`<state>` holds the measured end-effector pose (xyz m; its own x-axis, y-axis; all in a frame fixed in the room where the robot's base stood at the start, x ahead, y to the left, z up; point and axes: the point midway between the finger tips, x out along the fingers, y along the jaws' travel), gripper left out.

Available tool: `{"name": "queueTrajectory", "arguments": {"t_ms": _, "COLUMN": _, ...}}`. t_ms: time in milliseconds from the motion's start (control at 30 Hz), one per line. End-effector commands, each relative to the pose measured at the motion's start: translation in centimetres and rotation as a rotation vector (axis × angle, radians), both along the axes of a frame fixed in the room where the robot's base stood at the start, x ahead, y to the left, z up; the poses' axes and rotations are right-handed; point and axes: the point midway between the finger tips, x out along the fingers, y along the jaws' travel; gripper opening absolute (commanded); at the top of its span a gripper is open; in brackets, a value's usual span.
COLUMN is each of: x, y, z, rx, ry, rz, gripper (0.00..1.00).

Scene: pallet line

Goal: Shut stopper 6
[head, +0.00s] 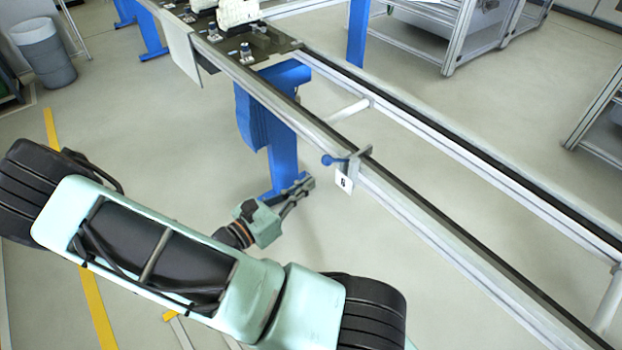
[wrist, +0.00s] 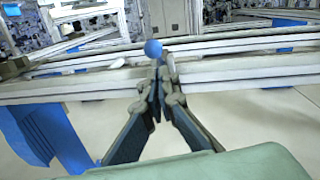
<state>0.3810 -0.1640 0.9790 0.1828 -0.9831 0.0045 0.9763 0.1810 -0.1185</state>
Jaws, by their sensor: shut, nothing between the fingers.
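Stopper 6 (head: 350,163) is a small grey bracket on the near rail of the pallet line, with a blue ball-ended handle (head: 328,160) and a white tag marked 6 (head: 344,182) below it. The handle points left, out from the rail. My gripper (head: 308,183) is shut and empty, to the left of the tag and apart from the stopper in the head view. In the wrist view, my gripper's fingertips (wrist: 160,78) meet just below the blue ball (wrist: 153,48). The fingers hide most of the stopper's bracket there.
The near rail (head: 430,225) runs from upper left to lower right. A blue support leg (head: 268,130) stands left of the stopper, behind my gripper. A pallet plate with parts (head: 245,45) sits farther up the line. A grey bin (head: 43,52) stands far left. Floor beneath the line is open.

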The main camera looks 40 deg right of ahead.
Motion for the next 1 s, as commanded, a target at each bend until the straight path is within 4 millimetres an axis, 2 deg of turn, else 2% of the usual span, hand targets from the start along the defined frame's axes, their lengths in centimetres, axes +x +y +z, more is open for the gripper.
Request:
{"name": "queueTrajectory", "arguments": {"t_ms": 33, "x": 0.0, "y": 1.7, "z": 0.2, "rx": 0.006, "ry": -0.004, "rz": 0.008, "gripper": 0.00}}
{"name": "queueTrajectory", "arguments": {"t_ms": 200, "x": -0.8, "y": 5.4, "z": 0.7, "rx": 0.006, "ry": -0.004, "rz": 0.006, "gripper": 0.00}}
{"name": "queueTrajectory", "arguments": {"t_ms": 400, "x": -1.4, "y": 8.2, "z": 1.2, "rx": 0.003, "ry": -0.002, "rz": 0.005, "gripper": 0.00}}
{"name": "queueTrajectory", "arguments": {"t_ms": 600, "x": -1.6, "y": 9.1, "z": 1.5, "rx": 0.003, "ry": -0.003, "rz": 0.003, "gripper": 0.00}}
{"name": "queueTrajectory", "arguments": {"t_ms": 1000, "x": -1.6, "y": 9.0, "z": 1.5, "rx": 0.002, "ry": -0.002, "rz": 0.003, "gripper": 0.00}}
